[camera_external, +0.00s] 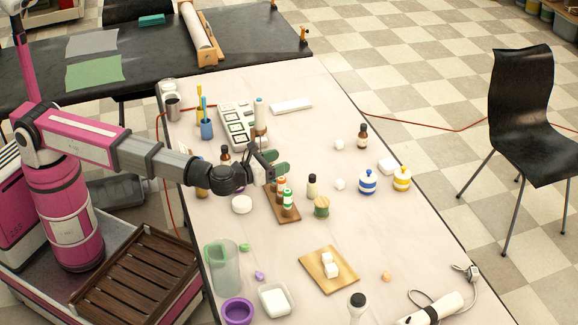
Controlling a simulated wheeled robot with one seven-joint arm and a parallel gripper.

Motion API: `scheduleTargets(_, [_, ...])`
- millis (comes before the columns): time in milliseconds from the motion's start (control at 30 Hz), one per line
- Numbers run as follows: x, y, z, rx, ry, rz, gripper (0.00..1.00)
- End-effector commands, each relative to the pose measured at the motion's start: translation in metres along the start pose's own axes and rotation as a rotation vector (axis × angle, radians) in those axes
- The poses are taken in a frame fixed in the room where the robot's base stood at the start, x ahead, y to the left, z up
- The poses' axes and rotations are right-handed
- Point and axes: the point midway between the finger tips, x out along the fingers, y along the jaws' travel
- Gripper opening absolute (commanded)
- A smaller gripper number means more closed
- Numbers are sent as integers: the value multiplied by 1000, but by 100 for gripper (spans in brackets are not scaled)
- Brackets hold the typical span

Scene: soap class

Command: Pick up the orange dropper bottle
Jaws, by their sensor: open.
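Two small dropper bottles stand close together on a small wooden board (269,200) near the middle of the table. The rear one (281,185) shows orange and white bands. The front one (287,202) shows a green and white band over an orange-brown body. At this size I cannot tell for sure which is the orange dropper bottle. My gripper (264,163) reaches in from the left, above the table and just behind and left of these bottles. It is open, with nothing seen between its fingers, and appears apart from the bottles.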

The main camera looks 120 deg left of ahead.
Motion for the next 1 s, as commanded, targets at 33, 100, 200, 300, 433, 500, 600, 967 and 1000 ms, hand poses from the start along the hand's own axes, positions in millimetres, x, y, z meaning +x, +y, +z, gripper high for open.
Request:
scheduleTargets(33, [0, 0, -7, 2, 1, 0, 60])
scheduleTargets(100, [0, 0, -16, 0, 2, 1, 60])
scheduleTargets(200, [0, 0, -24, -1, 2, 1, 60])
scheduleTargets(300, [0, 0, -30, -1, 1, 1, 60])
scheduleTargets(433, [0, 0, -40, -2, 2, 1, 60])
scheduleTargets(500, [0, 0, -47, -2, 2, 1, 60])
scheduleTargets(600, [0, 0, -51, -3, 2, 1, 60])
scheduleTargets(967, [0, 0, -92, -2, 3, 2, 60])
scheduleTargets(1000, [0, 0, -98, 0, 3, 2, 60])
